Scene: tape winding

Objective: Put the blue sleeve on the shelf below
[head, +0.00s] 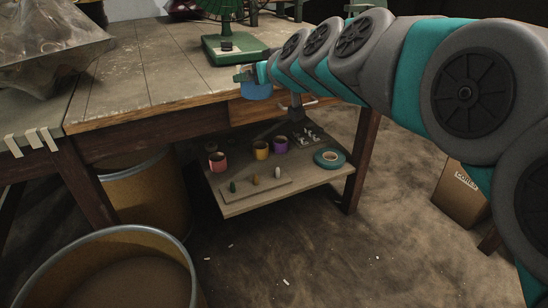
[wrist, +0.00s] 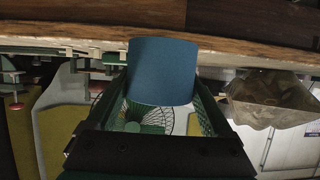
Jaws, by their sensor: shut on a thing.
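The blue sleeve (head: 258,91) is held in my gripper (head: 246,75) in front of the workbench's front edge, near the tabletop's height. In the wrist view the blue sleeve (wrist: 162,72) sits between the two fingers of my gripper (wrist: 162,90), which are shut on it. The lower shelf (head: 305,183) lies under the bench, below the sleeve. On it stand a red sleeve (head: 217,161), a yellow sleeve (head: 261,150) and a purple sleeve (head: 280,145).
A teal tape roll (head: 329,158) lies at the shelf's right. A board with small pegs (head: 256,186) lies at the shelf's front. The wooden bench top (head: 150,60) overhangs the shelf. A green-based device (head: 231,48) stands on it. Drums (head: 110,235) stand at lower left.

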